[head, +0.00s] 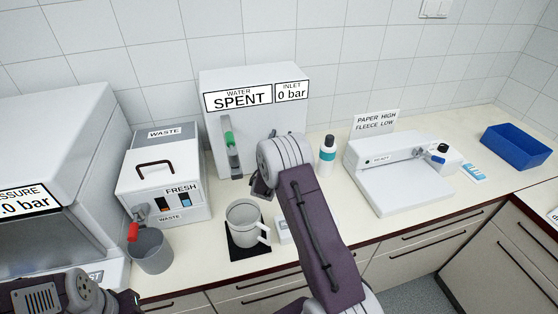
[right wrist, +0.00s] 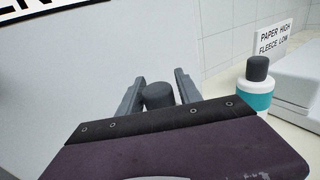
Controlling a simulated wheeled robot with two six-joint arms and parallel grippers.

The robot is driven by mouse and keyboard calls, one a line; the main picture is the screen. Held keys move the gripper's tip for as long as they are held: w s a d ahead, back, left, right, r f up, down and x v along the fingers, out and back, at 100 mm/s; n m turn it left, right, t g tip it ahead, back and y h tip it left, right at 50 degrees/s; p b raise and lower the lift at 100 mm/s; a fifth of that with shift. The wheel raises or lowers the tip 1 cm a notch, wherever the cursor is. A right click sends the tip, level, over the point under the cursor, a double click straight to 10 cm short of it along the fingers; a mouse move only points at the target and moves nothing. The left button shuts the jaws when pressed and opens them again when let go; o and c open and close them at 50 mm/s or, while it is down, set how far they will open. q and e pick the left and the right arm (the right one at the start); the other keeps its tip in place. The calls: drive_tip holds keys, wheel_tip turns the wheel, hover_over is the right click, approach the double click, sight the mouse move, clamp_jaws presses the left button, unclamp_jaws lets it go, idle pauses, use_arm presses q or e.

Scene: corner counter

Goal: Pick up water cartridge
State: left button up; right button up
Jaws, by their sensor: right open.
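The water unit (head: 258,131) is a white box labelled "WATER SPENT" and "INLET 0 bar", with a green-topped lever (head: 229,140) on its front. My right gripper (head: 259,188) is in front of its right part. In the right wrist view its open fingers (right wrist: 158,92) stand on either side of a dark grey round cap (right wrist: 158,95). The body under this cap is hidden, so I cannot tell whether it is the water cartridge. A white bottle (head: 327,158) with a dark cap and teal band stands right of the unit. My left gripper is out of view.
A grey mug (head: 243,218) stands on a black mat (head: 250,254) close to my right gripper. The waste box (head: 160,180) and a grey cup (head: 150,252) are left. A white sealing device (head: 400,180) and blue bin (head: 515,146) are right.

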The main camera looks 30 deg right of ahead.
drive_tip(key=shift+a, duration=0.1)
clamp_jaws()
drive_tip(key=shift+r, duration=0.1)
idle(1.2)
